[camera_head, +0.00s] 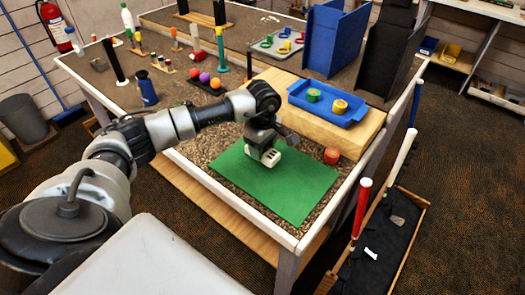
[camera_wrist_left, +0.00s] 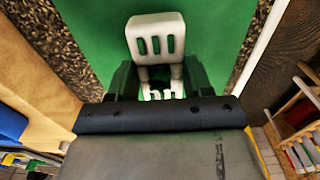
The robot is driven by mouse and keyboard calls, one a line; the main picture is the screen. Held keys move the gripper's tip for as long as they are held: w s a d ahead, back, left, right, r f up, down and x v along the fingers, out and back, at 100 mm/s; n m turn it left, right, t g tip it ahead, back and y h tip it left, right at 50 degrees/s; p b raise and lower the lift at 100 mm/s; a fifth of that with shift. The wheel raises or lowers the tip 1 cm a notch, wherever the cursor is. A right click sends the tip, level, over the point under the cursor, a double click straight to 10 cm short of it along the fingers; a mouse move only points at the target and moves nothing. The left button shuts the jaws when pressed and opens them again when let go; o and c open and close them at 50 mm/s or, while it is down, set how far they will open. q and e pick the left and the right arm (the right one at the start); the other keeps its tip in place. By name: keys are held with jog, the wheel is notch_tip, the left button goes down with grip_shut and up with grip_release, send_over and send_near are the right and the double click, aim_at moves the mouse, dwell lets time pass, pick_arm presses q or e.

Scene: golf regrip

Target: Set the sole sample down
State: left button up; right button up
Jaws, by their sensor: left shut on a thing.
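The sole sample is a small off-white block with dark slots (camera_head: 270,157), over the green mat (camera_head: 297,195) on the workbench. My left gripper (camera_head: 262,149) comes from above and is shut on it. In the left wrist view the slotted sample (camera_wrist_left: 156,26) sticks out past the dark fingers (camera_wrist_left: 160,82), with green mat behind it. The fingers hide part of its near end. I cannot tell whether its underside touches the mat. My right gripper is not in view.
An orange-red round piece (camera_head: 332,155) stands at the mat's back right corner. A wooden block (camera_head: 318,120) bears a blue tray (camera_head: 343,118) behind the mat. Coloured balls (camera_head: 205,78) sit at the back left. The mat's front and right are clear.

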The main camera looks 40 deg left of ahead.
pick_arm(q)
notch_tip(320, 180, down, 2)
jog(key=shift+f, duration=0.5)
jog(key=o, duration=0.9)
jog(key=shift+o, duration=0.2)
jog(key=shift+r, duration=0.15)
jog(key=shift+r, duration=0.25)
notch_tip(320, 180, up, 12)
jog(key=b, duration=0.2)
jog(key=shift+f, duration=0.15)
